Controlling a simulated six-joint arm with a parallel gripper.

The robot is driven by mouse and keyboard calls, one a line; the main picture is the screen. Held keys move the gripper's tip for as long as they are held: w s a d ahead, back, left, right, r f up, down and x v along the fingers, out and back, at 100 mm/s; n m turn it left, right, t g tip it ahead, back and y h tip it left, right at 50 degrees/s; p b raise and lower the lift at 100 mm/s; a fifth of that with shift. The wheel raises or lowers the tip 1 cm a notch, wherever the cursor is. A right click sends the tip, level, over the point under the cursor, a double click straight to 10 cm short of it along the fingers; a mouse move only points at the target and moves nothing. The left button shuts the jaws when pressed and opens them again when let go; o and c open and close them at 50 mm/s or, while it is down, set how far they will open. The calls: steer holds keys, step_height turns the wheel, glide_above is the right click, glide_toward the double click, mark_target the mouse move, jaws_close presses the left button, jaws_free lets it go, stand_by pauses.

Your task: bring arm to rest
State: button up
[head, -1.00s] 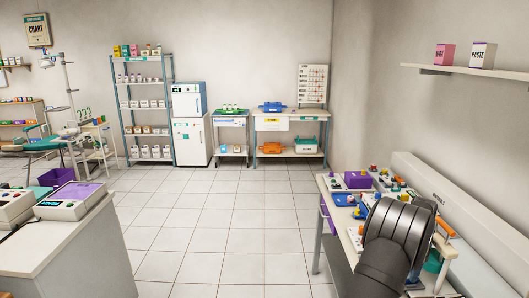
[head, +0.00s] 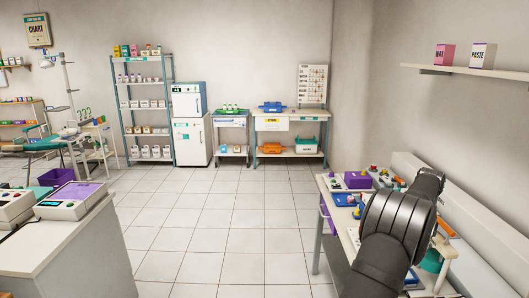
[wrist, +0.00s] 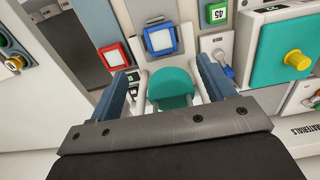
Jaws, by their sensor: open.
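My arm reaches over the white bench (head: 337,205) at the right in the head view, and its dark links hide part of the bench top. My gripper (wrist: 169,80) shows in the wrist view with its two blue-grey fingers apart. A rounded teal part (wrist: 170,86) shows between the fingers, with nothing seen gripped. I cannot tell how far it is from the fingertips. The fingertips cannot be made out in the head view.
A purple box (head: 357,180) and small coloured items crowd the bench. The wrist view shows a blue-framed square (wrist: 160,40) and a teal box (wrist: 280,50) with a yellow knob. A wall shelf (head: 465,71) is above. The tiled floor (head: 230,225) is clear.

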step_height(320, 180, down, 12)
steer(key=shift+s+f, duration=0.1)
steer(key=shift+f, duration=0.1)
step_height(320, 180, up, 8)
steer(key=shift+d+f, duration=0.1)
steer(key=shift+f, duration=0.15)
steer(key=shift+s+d+r+n, duration=0.1)
steer(key=shift+s+n, duration=0.8)
steer(key=shift+n, duration=0.6)
steer(key=shift+s+d+r+n, duration=0.1)
steer(key=shift+s+n, duration=0.75)
steer(key=shift+n, duration=0.65)
steer(key=shift+s+d+r+n, duration=0.1)
steer(key=shift+s+n, duration=0.8)
steer(key=shift+n, duration=0.6)
